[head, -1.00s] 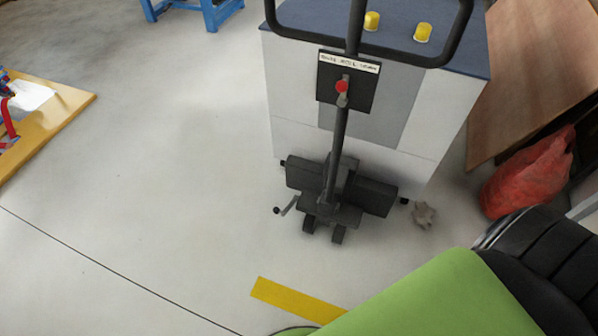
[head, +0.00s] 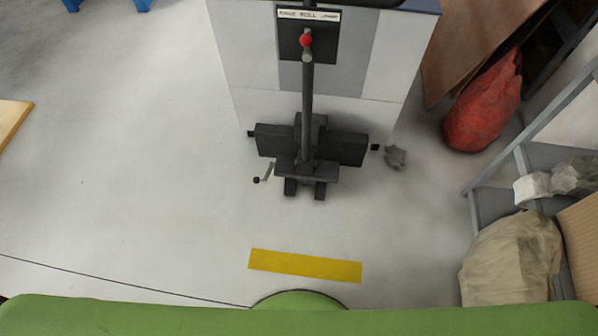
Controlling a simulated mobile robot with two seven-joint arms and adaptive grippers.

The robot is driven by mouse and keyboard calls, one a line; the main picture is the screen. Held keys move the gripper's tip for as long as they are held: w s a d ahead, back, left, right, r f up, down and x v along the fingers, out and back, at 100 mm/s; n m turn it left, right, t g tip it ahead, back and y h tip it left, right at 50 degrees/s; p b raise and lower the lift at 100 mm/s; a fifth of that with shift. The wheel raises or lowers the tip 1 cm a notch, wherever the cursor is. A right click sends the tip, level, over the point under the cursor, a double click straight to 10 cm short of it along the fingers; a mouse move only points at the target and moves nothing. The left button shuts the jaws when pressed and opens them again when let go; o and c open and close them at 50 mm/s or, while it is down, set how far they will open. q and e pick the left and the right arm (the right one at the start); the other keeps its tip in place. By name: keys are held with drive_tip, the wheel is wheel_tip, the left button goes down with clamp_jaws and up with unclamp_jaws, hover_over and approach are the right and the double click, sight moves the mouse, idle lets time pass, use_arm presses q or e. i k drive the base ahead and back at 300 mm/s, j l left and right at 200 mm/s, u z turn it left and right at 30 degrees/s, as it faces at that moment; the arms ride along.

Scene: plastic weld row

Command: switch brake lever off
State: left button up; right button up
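A dark grey hand truck or jack (head: 309,150) stands on the floor ahead, in front of a grey and white cabinet (head: 245,65). Its upright pole (head: 307,95) carries a black plate with a label (head: 309,15). A small lever with a red knob (head: 305,40) is on the pole in front of that plate. A small crank-like lever with a black knob (head: 262,177) sticks out low on the left of the base. I cannot tell which of these is the brake lever. Neither of my grippers is in view.
A yellow floor strip (head: 305,266) lies between me and the device. A red bag (head: 484,105), a metal rack (head: 505,160) and a pale sack (head: 512,258) stand on the right. A grey crumpled scrap (head: 396,157) lies beside the base.

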sight(256, 181)
drive_tip(key=k+j+z, duration=0.1)
drive_tip(key=j, duration=0.3)
drive_tip(key=k+j+z, duration=0.15)
drive_tip(key=j, duration=0.25)
drive_tip(key=k+j+z, duration=0.1)
drive_tip(key=j, duration=0.3)
drive_tip(key=k+j+z, duration=0.15)
drive_tip(key=j, duration=0.25)
drive_tip(key=k+j+z, duration=0.1)
drive_tip(key=j, duration=0.25)
drive_tip(key=k+j+z, duration=0.15)
drive_tip(key=i+j+z, duration=0.15)
drive_tip(key=i+j, duration=0.2)
drive_tip(key=i+j+z, duration=0.15)
drive_tip(key=i+j, duration=0.2)
drive_tip(key=j, duration=0.15)
drive_tip(key=i+j+z, duration=0.2)
drive_tip(key=j, duration=0.3)
drive_tip(key=i, duration=0.1)
